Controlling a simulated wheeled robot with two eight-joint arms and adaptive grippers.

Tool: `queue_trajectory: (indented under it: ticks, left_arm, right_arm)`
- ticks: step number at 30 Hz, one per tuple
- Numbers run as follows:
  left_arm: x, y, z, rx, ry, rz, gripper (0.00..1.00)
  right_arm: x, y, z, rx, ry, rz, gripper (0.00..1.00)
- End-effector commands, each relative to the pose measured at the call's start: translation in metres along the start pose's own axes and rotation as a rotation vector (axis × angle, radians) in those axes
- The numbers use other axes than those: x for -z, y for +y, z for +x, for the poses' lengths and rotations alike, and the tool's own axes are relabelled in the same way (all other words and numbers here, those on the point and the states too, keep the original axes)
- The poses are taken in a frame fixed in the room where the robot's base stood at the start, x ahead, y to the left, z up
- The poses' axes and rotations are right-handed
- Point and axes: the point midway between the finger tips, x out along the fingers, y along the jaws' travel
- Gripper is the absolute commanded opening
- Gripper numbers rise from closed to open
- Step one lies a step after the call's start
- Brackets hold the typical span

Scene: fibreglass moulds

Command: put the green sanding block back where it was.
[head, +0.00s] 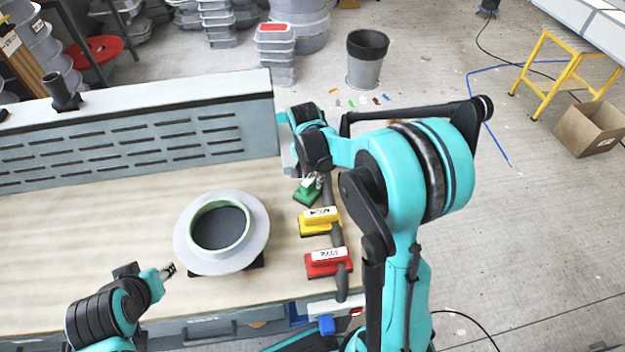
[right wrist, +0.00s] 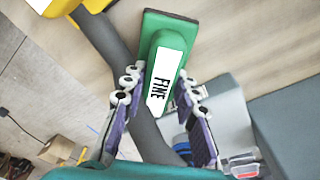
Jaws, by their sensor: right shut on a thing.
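The green sanding block (head: 307,191), labelled FINE, is at the right end of the bench, behind the yellow block. In the right wrist view the green block (right wrist: 165,48) reaches up from between the fingers. My right gripper (head: 318,170) is shut on it, with a finger on each side of its near end (right wrist: 160,100). Its fingers are partly hidden by my own arm in the head view. I cannot tell whether the block touches the bench. My left gripper (head: 168,271) is low at the left, beside the round mould, apart from the blocks; its opening is unclear.
A yellow block (head: 318,220) and a red block (head: 329,262) stand in line in front of the green one. A grey tube (right wrist: 105,45) runs close beside them. A round grey mould (head: 183,237) sits mid-bench. A slotted panel (head: 130,140) closes the back.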

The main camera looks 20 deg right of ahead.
Motion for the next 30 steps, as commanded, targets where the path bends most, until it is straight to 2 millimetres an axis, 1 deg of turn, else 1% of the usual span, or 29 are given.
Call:
queue_trajectory:
  ticks: [1, 7, 11, 12, 13, 14, 24, 26, 29, 30]
  left_arm:
    - [-0.001, 0.000, 0.002, 0.000, 0.000, 0.000, 0.40]
    - [0.000, 0.000, 0.000, 0.000, 0.000, 0.000, 0.40]
    - [-0.002, 0.000, 0.004, 0.000, 0.000, 0.000, 0.40]
    - [-0.002, 0.000, 0.003, 0.000, 0.000, 0.000, 0.40]
    - [-0.002, 0.000, 0.003, 0.000, 0.000, 0.000, 0.40]
    - [-0.002, 0.000, 0.003, 0.000, 0.000, 0.000, 0.40]
    - [0.000, 0.000, 0.001, 0.000, 0.000, 0.000, 0.40]
    - [0.001, 0.000, -0.002, 0.000, 0.000, 0.000, 0.40]
    - [0.004, 0.000, -0.006, 0.000, 0.000, 0.000, 0.40]
    - [0.006, 0.000, -0.008, 0.000, 0.000, 0.000, 0.40]
  right_arm:
    - [0.000, 0.000, 0.004, 0.000, 0.000, 0.000, 0.02]
    - [0.000, 0.000, 0.002, 0.000, 0.000, 0.000, 0.02]
    - [-0.001, 0.000, 0.006, 0.000, 0.000, 0.000, 0.02]
    - [-0.001, 0.000, 0.006, 0.000, 0.000, 0.000, 0.36]
    - [-0.001, 0.000, 0.005, 0.000, 0.000, 0.000, 0.44]
    - [-0.001, 0.000, 0.005, 0.000, 0.000, 0.000, 0.49]
    - [0.000, 0.000, 0.002, 0.000, 0.000, 0.000, 0.49]
    - [0.000, 0.000, -0.003, 0.000, 0.000, 0.000, 0.49]
    - [0.000, 0.000, -0.019, 0.000, 0.000, 0.000, 0.49]
    - [0.000, 0.000, -0.027, 0.000, 0.000, 0.000, 0.49]
